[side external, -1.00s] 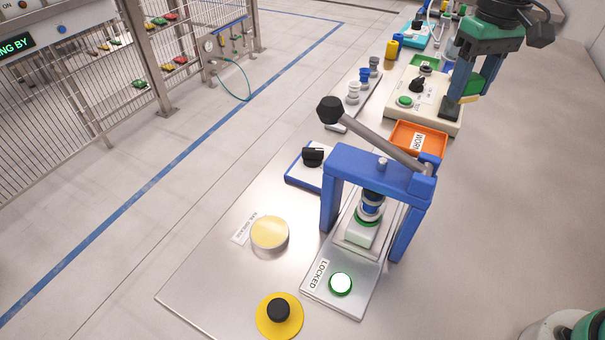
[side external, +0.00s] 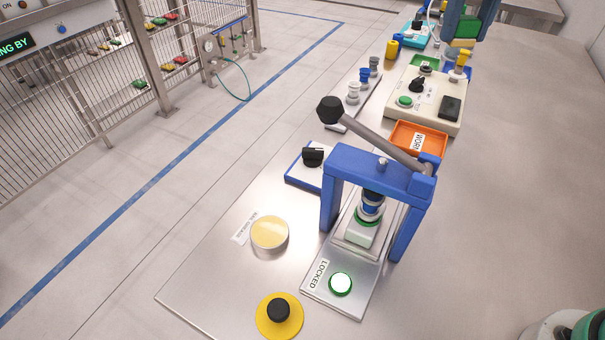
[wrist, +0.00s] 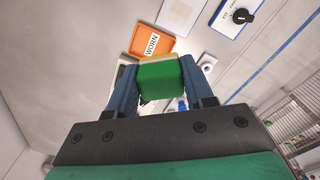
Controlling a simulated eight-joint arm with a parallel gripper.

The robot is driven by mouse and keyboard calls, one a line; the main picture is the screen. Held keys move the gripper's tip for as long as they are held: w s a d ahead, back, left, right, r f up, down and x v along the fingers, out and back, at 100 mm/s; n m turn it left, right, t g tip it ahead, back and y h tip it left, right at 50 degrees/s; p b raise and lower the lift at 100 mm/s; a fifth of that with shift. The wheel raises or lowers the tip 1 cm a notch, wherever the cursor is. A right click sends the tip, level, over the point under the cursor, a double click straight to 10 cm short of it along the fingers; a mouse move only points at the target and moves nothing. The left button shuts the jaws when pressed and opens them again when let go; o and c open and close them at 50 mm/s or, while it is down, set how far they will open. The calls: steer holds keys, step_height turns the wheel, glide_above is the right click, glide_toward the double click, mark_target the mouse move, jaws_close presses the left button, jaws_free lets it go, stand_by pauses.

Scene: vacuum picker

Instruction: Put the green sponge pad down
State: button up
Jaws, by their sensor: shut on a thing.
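The green sponge pad (wrist: 163,84) is a block with a thin yellowish layer on its far edge. In the wrist view my gripper (wrist: 163,86) is shut on it, with a blue-grey finger on each side. In the side view my gripper (side external: 463,32) is at the top right edge, and the pad's yellowish part (side external: 462,43) shows between and below the fingers. The pad is held above the far end of the bench. The pad hides part of the bench in the wrist view.
An orange tray labelled WORN (side external: 419,137) lies nearer, with no contents visible. A beige station (side external: 428,112) has a green button, black knob and dark pad. A blue press (side external: 375,165) stands in front.

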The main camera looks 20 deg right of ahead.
steer(key=w+a+r, duration=0.1)
steer(key=a+r, duration=0.1)
steer(key=a, duration=0.4)
steer(key=n, duration=1.1)
glide_above(230, 280)
step_height(230, 280, down, 6)
step_height(230, 280, down, 20)
steer(key=shift+r, duration=0.15)
steer(key=o, duration=1.1)
step_height(230, 280, up, 12)
steer(key=shift+r, duration=0.1)
